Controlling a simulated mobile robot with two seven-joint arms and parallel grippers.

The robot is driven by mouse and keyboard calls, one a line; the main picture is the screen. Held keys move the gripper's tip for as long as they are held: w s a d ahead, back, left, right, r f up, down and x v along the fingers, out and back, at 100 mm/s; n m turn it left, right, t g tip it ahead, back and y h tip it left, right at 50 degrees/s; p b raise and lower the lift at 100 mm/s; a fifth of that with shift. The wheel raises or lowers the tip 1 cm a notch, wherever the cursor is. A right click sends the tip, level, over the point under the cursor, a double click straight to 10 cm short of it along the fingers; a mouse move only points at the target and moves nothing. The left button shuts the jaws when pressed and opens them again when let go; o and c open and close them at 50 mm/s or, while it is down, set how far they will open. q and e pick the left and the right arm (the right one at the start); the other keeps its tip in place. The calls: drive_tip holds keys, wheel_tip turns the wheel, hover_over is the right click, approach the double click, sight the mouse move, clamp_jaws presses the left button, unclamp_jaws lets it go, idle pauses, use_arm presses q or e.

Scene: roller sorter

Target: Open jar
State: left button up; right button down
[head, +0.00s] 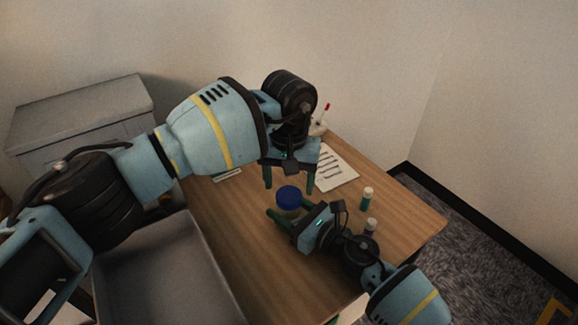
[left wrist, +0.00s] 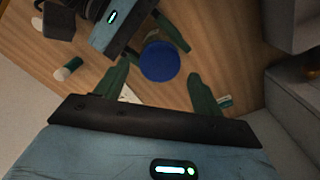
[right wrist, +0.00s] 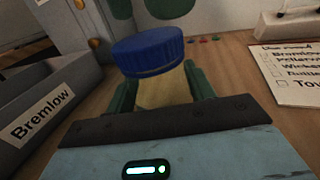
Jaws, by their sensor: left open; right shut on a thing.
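The jar has a blue lid (head: 288,194) and a pale yellowish body (right wrist: 165,93). It stands upright on the wooden table. My right gripper (head: 287,214) is shut on the jar's body from the side, with one green finger on each side below the lid. My left gripper (head: 289,184) is open and points down above the jar. In the left wrist view the blue lid (left wrist: 160,62) lies just beyond and between its spread fingers. The left fingers also show above the lid at the top of the right wrist view. The lid is on the jar.
A printed list sheet (head: 337,168) lies behind the jar.

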sight(289, 211)
use_arm(q)
drive_tip(key=shift+f, duration=1.35)
